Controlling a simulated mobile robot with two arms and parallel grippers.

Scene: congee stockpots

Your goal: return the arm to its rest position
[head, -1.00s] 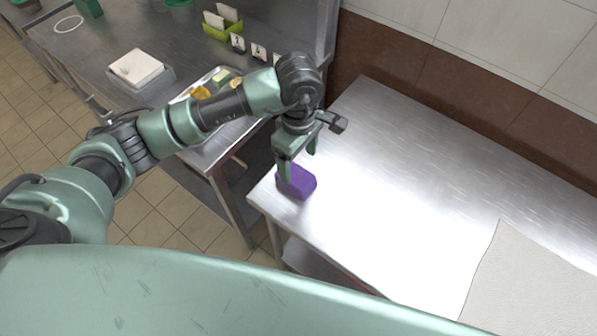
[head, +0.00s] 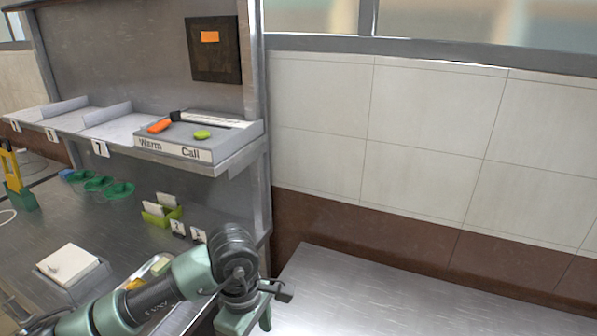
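My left arm comes in from the lower left. Its gripper (head: 251,323) is at the bottom edge, over the near-left end of the bare steel table (head: 385,295). Its fingers look apart, but their tips are partly cut off by the picture edge, and what lies below them is out of view. My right arm and gripper are not in view.
A green card holder (head: 160,214), numbered tags and a white block (head: 68,263) stand on that counter. Tiled wall (head: 420,120) closes the back.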

